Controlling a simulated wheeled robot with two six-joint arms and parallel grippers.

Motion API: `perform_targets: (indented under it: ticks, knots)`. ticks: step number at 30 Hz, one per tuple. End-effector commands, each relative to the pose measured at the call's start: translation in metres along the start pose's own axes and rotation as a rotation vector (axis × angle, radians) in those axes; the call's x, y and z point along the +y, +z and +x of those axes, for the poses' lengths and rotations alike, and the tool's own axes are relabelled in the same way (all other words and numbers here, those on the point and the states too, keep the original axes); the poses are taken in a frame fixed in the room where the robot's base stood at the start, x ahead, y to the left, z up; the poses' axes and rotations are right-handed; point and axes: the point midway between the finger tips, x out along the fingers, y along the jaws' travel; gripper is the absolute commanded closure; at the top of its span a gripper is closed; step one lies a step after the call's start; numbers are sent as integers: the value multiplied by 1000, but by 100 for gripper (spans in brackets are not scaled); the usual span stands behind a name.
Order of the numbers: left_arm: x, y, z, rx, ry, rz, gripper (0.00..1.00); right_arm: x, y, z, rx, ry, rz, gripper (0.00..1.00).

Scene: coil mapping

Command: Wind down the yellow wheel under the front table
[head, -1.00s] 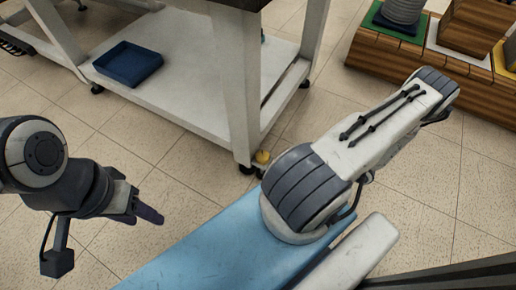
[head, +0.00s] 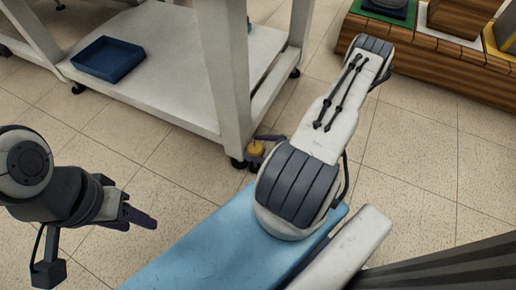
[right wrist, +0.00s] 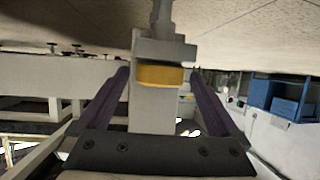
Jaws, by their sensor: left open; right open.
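The yellow wheel (head: 256,148) sits low at the foot of the front table's near leg (head: 222,80), just above the floor. In the right wrist view the yellow wheel (right wrist: 160,76) shows as a band under a grey bracket, between the two purple fingers. My right gripper (head: 261,150) is at the wheel, mostly hidden behind my own forearm in the head view. In the right wrist view my right gripper (right wrist: 160,84) is open, with a finger on each side of the wheel and gaps visible. My left gripper (head: 143,217) is open and empty over the floor at left.
A blue tray (head: 108,60) lies on the front table's white lower shelf (head: 165,95). A black caster (head: 238,162) stands beside the wheel. A wooden rack (head: 445,63) with coloured mats is at the back right. Tiled floor is clear between.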

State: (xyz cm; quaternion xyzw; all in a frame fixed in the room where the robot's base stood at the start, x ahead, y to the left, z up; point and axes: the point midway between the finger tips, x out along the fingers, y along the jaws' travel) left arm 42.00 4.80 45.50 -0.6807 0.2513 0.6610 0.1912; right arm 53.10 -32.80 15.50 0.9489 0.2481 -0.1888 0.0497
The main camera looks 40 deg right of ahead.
Motion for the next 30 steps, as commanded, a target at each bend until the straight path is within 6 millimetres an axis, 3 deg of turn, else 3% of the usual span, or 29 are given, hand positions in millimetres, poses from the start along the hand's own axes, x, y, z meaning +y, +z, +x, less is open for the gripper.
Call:
perform_targets:
  ticks: [2,6,9,21,30]
  knots:
    - [0,0,0,0,0,0,50,0,0,0,0,0,0,2]
    - [0,0,0,0,0,0,50,0,0,0,0,0,0,55]
    - [0,0,0,0,0,0,50,0,0,0,0,0,0,88]
    - [3,-2,-36,0,0,0,50,-4,-5,-1,4,208,96,87]
    - [3,-2,-37,0,0,0,50,-3,0,0,1,256,108,87]
